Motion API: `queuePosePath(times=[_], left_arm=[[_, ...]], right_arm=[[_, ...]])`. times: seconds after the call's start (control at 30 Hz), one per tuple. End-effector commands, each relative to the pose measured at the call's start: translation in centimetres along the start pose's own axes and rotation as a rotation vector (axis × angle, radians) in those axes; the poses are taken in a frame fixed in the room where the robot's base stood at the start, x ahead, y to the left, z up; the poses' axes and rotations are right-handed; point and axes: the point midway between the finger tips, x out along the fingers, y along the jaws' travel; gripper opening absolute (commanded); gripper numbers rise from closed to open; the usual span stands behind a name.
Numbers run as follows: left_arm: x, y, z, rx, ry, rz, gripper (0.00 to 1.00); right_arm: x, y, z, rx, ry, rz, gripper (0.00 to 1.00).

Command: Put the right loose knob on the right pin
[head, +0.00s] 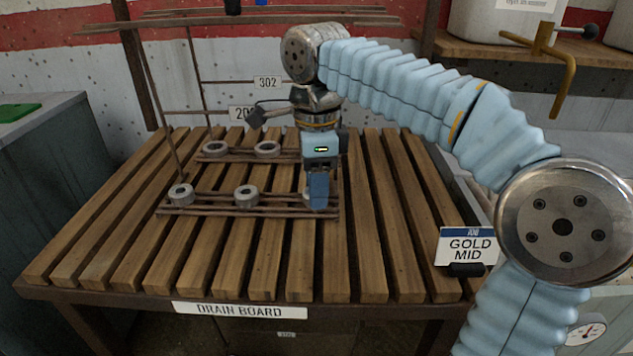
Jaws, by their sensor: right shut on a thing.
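My right gripper (318,205) reaches down over the right end of the front rail (275,210) of a low dark rack on the slatted board. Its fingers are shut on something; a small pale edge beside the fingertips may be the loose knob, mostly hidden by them. Two grey ring-shaped knobs sit on the front rail, one at the left end (181,194) and one near the middle (246,196). Two more ring-shaped knobs, left (215,148) and right (267,148), sit on the back rail. I cannot make out the right pin behind the gripper. My left gripper is not in view.
The slatted drain board (345,270) is clear in front and to the right. Thin rack posts rise at the left, with signs 302 (267,82) and another behind. A GOLD MID sign (466,246) stands at the right edge. A brass clamp (545,60) hangs upper right.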

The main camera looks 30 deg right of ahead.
Motion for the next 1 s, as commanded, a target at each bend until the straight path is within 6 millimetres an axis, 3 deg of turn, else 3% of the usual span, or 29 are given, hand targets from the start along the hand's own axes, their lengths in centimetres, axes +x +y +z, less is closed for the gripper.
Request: queuePosePath(times=[0.03,0.07,0.27,0.53,0.63,1.0], left_arm=[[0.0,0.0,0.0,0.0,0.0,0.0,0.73],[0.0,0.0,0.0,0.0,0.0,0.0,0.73],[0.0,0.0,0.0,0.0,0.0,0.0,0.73],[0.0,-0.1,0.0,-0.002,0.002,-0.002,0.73],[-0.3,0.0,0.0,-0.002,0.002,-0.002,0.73],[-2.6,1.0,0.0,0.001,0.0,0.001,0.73]], right_arm=[[0.0,0.0,0.0,0.0,0.0,0.0,0.13],[0.0,0.0,0.0,0.0,0.0,0.0,0.45],[0.0,0.0,0.0,0.0,0.0,0.0,0.73],[0.0,0.0,0.0,0.0,0.0,0.0,0.73],[-0.9,0.0,0.0,0.0,-0.001,-0.001,0.73],[-9.0,-0.1,0.1,-0.001,-0.002,-0.002,0.73]])
